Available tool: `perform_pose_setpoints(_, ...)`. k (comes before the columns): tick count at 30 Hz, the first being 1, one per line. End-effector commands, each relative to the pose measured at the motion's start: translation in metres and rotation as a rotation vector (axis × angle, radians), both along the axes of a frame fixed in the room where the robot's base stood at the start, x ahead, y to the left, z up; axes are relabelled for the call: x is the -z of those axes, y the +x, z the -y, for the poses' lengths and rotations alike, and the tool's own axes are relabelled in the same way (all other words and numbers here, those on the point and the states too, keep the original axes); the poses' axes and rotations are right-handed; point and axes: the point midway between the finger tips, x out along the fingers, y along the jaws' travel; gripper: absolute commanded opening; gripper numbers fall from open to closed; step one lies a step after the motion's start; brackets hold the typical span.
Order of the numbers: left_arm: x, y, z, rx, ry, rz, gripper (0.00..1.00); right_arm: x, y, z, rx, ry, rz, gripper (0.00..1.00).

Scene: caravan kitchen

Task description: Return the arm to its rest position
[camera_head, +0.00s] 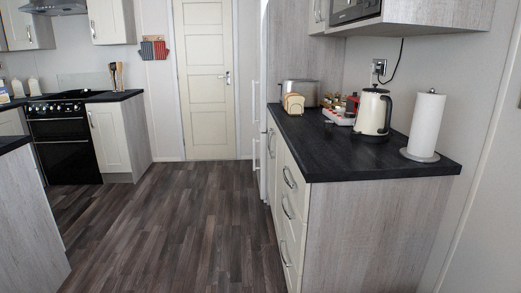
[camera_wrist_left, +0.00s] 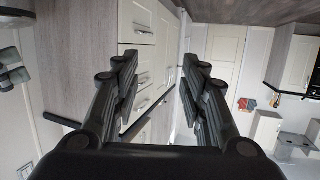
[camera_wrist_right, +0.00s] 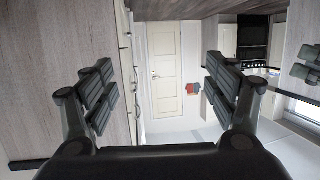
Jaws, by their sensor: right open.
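My left gripper (camera_wrist_left: 160,95) shows in the left wrist view with its two black fingers wide apart and nothing between them. My right gripper (camera_wrist_right: 165,95) shows in the right wrist view, also with its fingers apart and empty. Neither gripper nor arm is in the head view. Both wrist views look upside down, with the wood floor along the top edge. The left wrist view has cream drawers (camera_wrist_left: 150,62) beyond the fingers. The right wrist view has a cream door (camera_wrist_right: 165,75) beyond the fingers. Neither gripper visibly touches anything.
A dark worktop (camera_head: 330,158) on the right holds a kettle (camera_head: 373,112), a paper towel roll (camera_head: 425,122), a toaster (camera_head: 300,92) and a red-and-white tray (camera_head: 340,117). An oven (camera_head: 62,140) stands at left. The wood floor (camera_head: 175,225) between the units is clear up to the door (camera_head: 207,85).

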Motion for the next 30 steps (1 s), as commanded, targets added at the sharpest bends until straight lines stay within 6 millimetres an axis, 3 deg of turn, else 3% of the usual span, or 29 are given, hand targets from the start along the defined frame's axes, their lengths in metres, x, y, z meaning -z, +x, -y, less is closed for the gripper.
perform_pose_setpoints(5,0.071,-0.081,-0.029,-0.017,0.101,-0.379,0.4,0.071,-0.08,0.029,0.017,-0.101,-0.378,0.8)
perform_pose_setpoints(9,0.115,-0.17,-0.057,-0.03,0.175,-0.671,0.4,0.115,-0.17,0.057,0.03,-0.175,-0.67,0.8)
perform_pose_setpoints(15,0.138,-0.295,-0.091,-0.044,0.255,-1.011,0.4,0.138,-0.295,0.091,0.044,-0.256,-1.012,0.8)
perform_pose_setpoints(18,0.14,-0.335,-0.101,-0.048,0.279,-1.114,0.4,0.14,-0.335,0.101,0.049,-0.279,-1.113,0.8)
perform_pose_setpoints(23,0.141,-0.364,-0.108,-0.051,0.296,-1.187,0.4,0.141,-0.365,0.108,0.051,-0.296,-1.187,0.8)
perform_pose_setpoints(30,0.141,-0.365,-0.108,-0.051,0.296,-1.189,0.4,0.141,-0.365,0.108,0.051,-0.295,-1.189,0.8)
